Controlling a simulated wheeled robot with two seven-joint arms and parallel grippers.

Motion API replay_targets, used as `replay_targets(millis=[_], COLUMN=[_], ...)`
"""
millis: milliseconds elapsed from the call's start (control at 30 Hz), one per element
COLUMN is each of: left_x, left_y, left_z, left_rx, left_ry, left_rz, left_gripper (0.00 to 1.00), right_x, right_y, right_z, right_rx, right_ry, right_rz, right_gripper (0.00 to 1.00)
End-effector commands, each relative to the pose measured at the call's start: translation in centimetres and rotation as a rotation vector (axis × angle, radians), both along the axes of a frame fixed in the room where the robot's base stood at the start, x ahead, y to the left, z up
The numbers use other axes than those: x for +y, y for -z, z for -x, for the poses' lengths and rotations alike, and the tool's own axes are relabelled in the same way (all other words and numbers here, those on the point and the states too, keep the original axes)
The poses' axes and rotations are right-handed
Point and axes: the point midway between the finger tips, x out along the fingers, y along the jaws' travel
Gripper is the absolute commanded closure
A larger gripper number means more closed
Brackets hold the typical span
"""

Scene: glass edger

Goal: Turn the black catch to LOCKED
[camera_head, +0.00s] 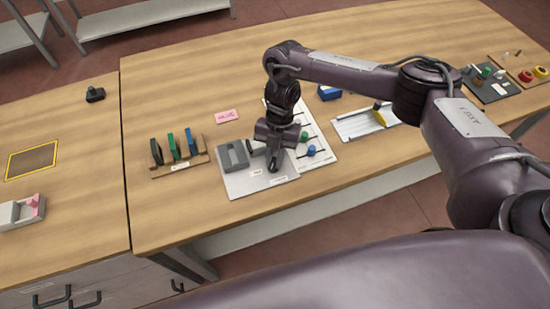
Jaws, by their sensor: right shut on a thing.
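My right gripper (274,163) reaches down onto a pale grey plate (240,184) on the wooden table. Its fingers are shut on what seems to be the black catch, which they hide almost wholly. A grey block with a slot (233,156) stands on the same plate, just left of the gripper. Small labels (278,181) show on the plate, too small to read. I cannot tell which way the catch points. My left gripper is out of view.
A rack with dark, green and blue pieces (178,160) stands to the left, and a pink card (227,116) lies behind. A white board with coloured knobs (318,146) is close on the right, with a pale tray (362,124) beyond. The front left tabletop is bare.

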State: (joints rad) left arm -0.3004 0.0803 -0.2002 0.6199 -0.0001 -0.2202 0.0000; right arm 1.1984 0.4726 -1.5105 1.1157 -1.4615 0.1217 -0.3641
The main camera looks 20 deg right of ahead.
Motion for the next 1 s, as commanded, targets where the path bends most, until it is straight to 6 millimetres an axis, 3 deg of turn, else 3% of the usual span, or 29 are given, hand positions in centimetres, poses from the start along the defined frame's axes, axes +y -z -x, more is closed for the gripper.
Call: replay_targets(millis=[500,1000], left_x=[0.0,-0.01], left_y=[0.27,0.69], left_z=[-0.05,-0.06], left_rx=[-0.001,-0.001], left_ry=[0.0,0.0], left_rz=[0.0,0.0], left_gripper=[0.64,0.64], right_x=[0.39,0.52], right_y=[-0.12,-0.11], right_z=[-0.32,-0.24], right_rx=[-0.005,-0.003], right_ry=[-0.449,-0.636], right_rz=[0.002,0.0], right_gripper=[1.0,1.0])
